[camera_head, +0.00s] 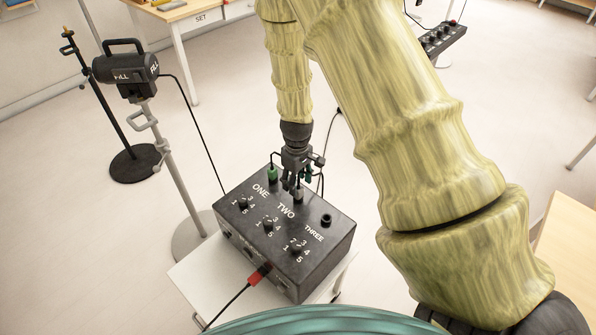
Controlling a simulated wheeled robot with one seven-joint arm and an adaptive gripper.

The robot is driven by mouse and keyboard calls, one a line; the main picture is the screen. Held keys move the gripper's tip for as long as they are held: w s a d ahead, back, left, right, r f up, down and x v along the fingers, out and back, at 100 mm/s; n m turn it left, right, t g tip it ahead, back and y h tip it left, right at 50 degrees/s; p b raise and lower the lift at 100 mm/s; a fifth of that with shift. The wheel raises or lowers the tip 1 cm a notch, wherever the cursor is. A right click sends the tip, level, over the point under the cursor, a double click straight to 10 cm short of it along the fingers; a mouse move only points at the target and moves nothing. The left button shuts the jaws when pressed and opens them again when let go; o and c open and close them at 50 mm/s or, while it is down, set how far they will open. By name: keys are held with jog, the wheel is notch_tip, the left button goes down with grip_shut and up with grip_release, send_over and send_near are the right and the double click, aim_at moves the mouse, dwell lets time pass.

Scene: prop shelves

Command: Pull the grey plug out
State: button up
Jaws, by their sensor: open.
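A black control box (290,262) has sockets and dials labelled ONE, TWO and THREE on its top. The grey plug (298,196) stands upright at the socket by TWO, partly hidden by my gripper. My gripper (293,184) points down over it from above, with its dark fingers open and around or just beside the plug's top. I cannot tell whether they touch it. A green plug (272,175) stands at ONE, just left of the gripper.
A red plug (258,275) with a black cable sits in the box's front side. The box stands on a small white table (200,278). A lamp (126,70) on a stand is at left, its cable running toward the box. Floor around is mostly clear.

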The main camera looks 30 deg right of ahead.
aim_at(299, 186)
jog(key=shift+d+f, duration=0.1)
jog(key=shift+f, duration=0.4)
jog(key=shift+s+f+p, duration=0.35)
jog(key=shift+s+f, duration=0.1)
jog(key=shift+f, duration=0.35)
jog(key=shift+w+f, duration=0.25)
jog(key=shift+f, duration=0.4)
jog(key=shift+s+r, duration=0.1)
jog(key=shift+s, duration=0.05)
grip_shut()
jog(key=shift+r+p, duration=0.55)
jog(key=shift+p, duration=0.1)
dwell(0.4)
jog(key=shift+r, duration=0.4)
